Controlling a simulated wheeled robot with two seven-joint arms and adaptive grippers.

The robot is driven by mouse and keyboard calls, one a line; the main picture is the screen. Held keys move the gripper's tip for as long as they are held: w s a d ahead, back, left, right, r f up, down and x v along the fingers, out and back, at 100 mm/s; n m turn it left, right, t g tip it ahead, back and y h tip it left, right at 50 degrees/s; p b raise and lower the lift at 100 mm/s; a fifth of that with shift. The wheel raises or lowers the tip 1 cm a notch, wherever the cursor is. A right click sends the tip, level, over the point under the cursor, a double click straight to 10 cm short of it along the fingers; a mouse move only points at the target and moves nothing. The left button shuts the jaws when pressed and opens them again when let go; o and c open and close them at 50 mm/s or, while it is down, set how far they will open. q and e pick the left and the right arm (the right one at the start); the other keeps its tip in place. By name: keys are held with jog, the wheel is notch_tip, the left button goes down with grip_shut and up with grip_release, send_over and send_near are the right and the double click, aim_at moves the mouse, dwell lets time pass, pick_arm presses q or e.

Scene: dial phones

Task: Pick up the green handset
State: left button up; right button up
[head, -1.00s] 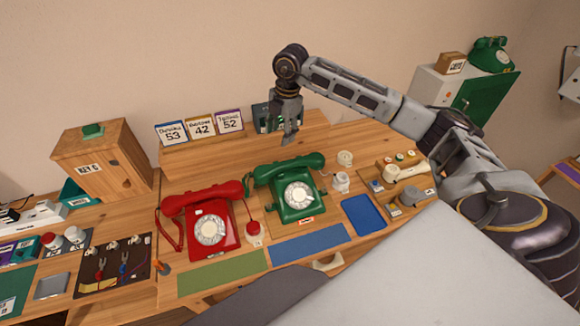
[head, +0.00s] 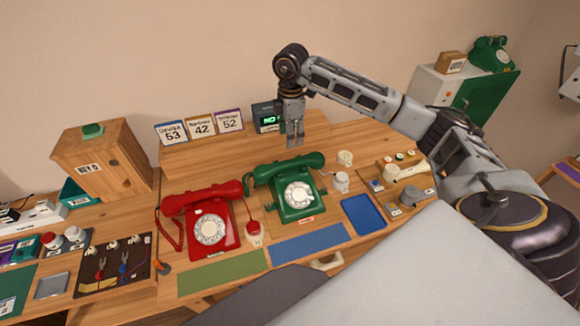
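The green dial phone (head: 297,205) stands on the wooden desk, right of the red phone. Its green handset (head: 289,168) rests across the cradle on top, with a cord at its left end. My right gripper (head: 295,146) points down just above and behind the handset's middle to right part, apart from it as far as I can tell. Its two fingers look close together with nothing visible between them, but how far they are open is unclear. My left gripper is not in view.
A red phone (head: 209,228) with its handset on stands to the left. White pots (head: 341,182) and a blue tray (head: 362,215) lie to the right. A raised shelf with number cards (head: 201,126) and a small display (head: 268,119) stand behind.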

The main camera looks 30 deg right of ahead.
aim_at(292, 161)
jog(key=shift+f+p, duration=0.45)
jog(key=shift+f, duration=3.85)
jog(key=shift+w+d+f+p, duration=0.15)
jog(key=shift+f+p, duration=0.45)
jog(key=shift+f, duration=2)
